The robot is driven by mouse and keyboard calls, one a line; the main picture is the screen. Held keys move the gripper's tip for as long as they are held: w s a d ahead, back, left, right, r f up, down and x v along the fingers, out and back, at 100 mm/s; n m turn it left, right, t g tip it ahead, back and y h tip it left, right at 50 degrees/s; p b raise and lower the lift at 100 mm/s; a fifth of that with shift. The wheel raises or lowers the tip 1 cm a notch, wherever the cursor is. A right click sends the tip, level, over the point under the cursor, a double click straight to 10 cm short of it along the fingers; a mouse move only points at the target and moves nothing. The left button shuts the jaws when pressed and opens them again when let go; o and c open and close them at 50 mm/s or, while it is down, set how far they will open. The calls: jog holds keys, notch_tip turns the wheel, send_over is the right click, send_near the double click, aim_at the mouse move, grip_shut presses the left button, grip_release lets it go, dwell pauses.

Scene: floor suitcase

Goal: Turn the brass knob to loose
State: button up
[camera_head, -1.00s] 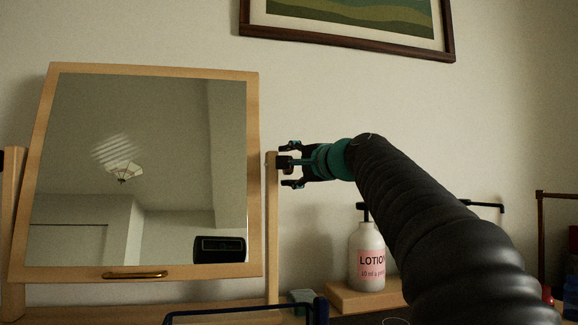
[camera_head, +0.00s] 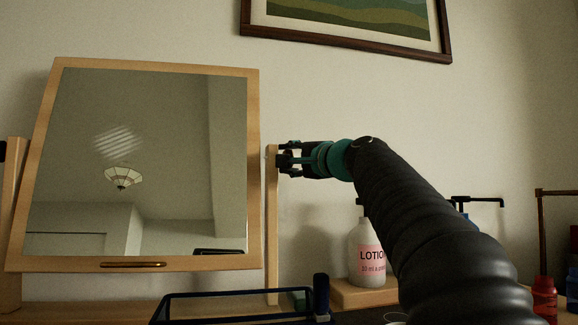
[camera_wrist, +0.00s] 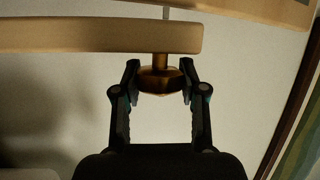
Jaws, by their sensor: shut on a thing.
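The brass knob (camera_wrist: 160,80) sits on a short shaft at the side of a wooden mirror post (camera_wrist: 95,36) in the wrist view. My gripper (camera_wrist: 159,82) has one finger on each side of the knob and is shut on it. In the head view my gripper (camera_head: 284,159) is at the right side of the right post (camera_head: 272,215), and its fingers hide the knob. The tilting mirror (camera_head: 150,165) has a wooden frame and leans in its stand to the left of that post.
A lotion bottle (camera_head: 366,250) stands on a wooden block below my arm. A dark blue wire-like rack (camera_head: 235,293) is in front of the mirror. Red bottles (camera_head: 544,297) stand at the far right. A framed picture (camera_head: 350,25) hangs above on the wall.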

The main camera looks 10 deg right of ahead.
jog(key=o, duration=1.1)
jog(key=shift+o, duration=0.2)
jog(key=shift+s, duration=0.1)
jog(key=v, duration=1.1)
jog(key=shift+s+d, duration=0.15)
jog(key=shift+s, duration=0.25)
jog(key=shift+f, duration=0.1)
